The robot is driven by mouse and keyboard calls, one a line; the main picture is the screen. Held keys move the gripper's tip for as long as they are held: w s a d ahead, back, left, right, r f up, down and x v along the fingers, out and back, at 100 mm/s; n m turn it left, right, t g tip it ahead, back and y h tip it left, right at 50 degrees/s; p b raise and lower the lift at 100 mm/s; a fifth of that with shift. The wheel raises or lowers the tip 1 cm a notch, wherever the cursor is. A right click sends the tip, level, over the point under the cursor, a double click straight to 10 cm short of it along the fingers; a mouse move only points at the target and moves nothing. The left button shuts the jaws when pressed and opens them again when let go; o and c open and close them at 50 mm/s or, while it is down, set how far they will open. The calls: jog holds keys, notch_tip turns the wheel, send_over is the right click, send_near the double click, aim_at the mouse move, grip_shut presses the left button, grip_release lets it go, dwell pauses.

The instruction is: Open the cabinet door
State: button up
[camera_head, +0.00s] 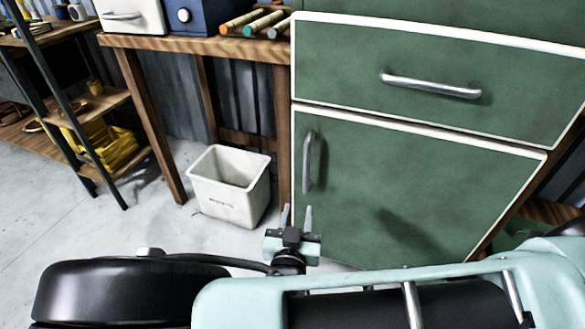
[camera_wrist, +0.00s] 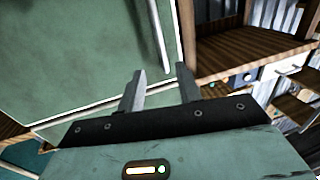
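The green cabinet has a lower door (camera_head: 400,190) with a pale edge, and it is closed. Its vertical metal handle (camera_head: 307,162) is near the door's left edge. My gripper (camera_head: 297,214) is below the handle, in front of the door's lower left corner, and apart from the handle. In the wrist view the two fingers of my gripper (camera_wrist: 160,82) are spread with nothing between them. The handle also shows in the wrist view (camera_wrist: 157,35), ahead of the fingers, beside the door (camera_wrist: 85,50).
A closed drawer (camera_head: 430,85) with a horizontal handle (camera_head: 431,84) is above the door. A white waste bin (camera_head: 229,187) stands on the floor left of the cabinet, under a wooden bench (camera_head: 200,46). A shelf with yellow items (camera_head: 108,146) is at the left. Floor (camera_head: 100,240) left of the bin is clear.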

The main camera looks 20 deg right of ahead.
aim_at(306, 169)
jog(key=b+x, duration=0.1)
jog(key=x, duration=1.5)
jog(key=shift+w+d+b, duration=0.2)
jog(key=shift+w+b, duration=0.1)
jog(key=shift+b, duration=0.05)
grip_shut()
